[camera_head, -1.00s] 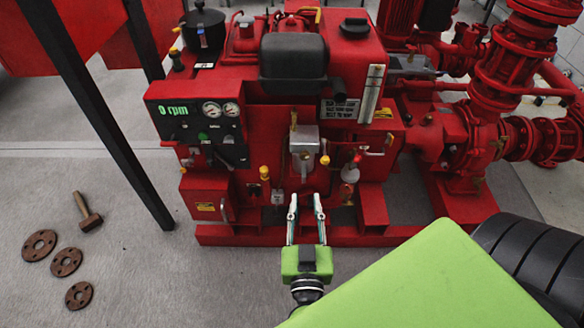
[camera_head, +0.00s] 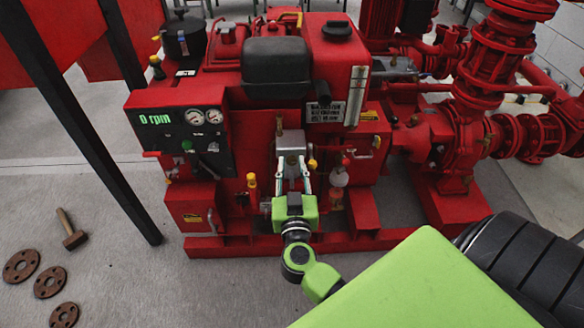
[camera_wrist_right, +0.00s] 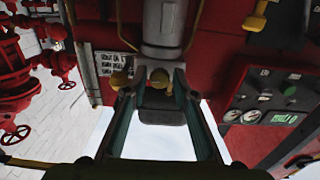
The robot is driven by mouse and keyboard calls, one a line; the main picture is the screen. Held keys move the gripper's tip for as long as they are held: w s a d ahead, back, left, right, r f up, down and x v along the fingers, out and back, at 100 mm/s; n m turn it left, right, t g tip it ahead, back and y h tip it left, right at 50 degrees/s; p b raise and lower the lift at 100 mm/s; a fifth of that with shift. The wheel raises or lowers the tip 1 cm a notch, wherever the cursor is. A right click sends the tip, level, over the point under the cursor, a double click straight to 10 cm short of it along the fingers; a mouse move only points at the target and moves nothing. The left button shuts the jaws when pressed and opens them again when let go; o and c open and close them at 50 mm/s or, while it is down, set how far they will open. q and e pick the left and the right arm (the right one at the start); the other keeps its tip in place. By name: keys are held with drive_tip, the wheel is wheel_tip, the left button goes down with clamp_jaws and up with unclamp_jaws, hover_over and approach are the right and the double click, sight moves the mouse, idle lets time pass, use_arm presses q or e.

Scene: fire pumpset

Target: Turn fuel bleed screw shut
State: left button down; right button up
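My right gripper (camera_head: 293,182) is open, its two fingers pointing at the grey filter housing (camera_head: 291,142) on the front of the red engine. In the right wrist view the gripper (camera_wrist_right: 160,80) has a small brass-coloured fitting (camera_wrist_right: 160,78) in line with the gap between its fingertips; it may be the bleed screw. I cannot tell whether the fingers touch it. A yellow knob (camera_head: 312,163) is just right of the fingers, and this knob (camera_wrist_right: 120,80) is outside the left finger in the wrist view. My left gripper is not in view.
The control panel (camera_head: 190,135) reading 0 rpm is left of the housing. A yellow-topped fitting (camera_head: 251,181) and a clear bowl (camera_head: 338,178) flank the gripper. Red pump pipes (camera_head: 480,110) stand at right.

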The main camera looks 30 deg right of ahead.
clamp_jaws()
